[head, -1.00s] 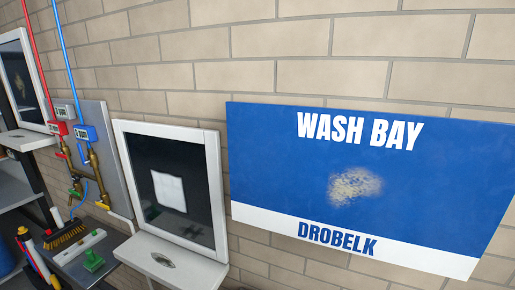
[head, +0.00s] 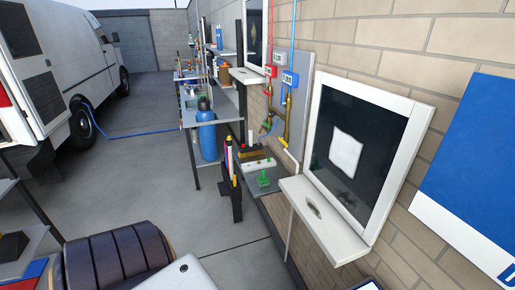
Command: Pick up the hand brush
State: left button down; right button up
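A dark brush-like thing with yellowish parts (head: 252,153), which looks like the hand brush, lies at the far end of a low grey shelf (head: 284,186) along the wall. It is small in the view, so its handle is hard to make out. A pale block and a green fitting (head: 263,180) sit on the shelf nearer to me. Neither of my grippers is in view, and nothing is touching the brush.
A rack with upright coloured tubes (head: 230,165) stands just left of the shelf. A white-framed window with a ledge (head: 322,222) juts out at the right. Open grey floor (head: 150,175) lies at the left.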

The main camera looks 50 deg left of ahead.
aim_at(252, 149)
jog(key=j, duration=0.5)
jog(key=i+j, duration=0.15)
jog(key=j, duration=0.85)
jog(key=i, duration=0.05)
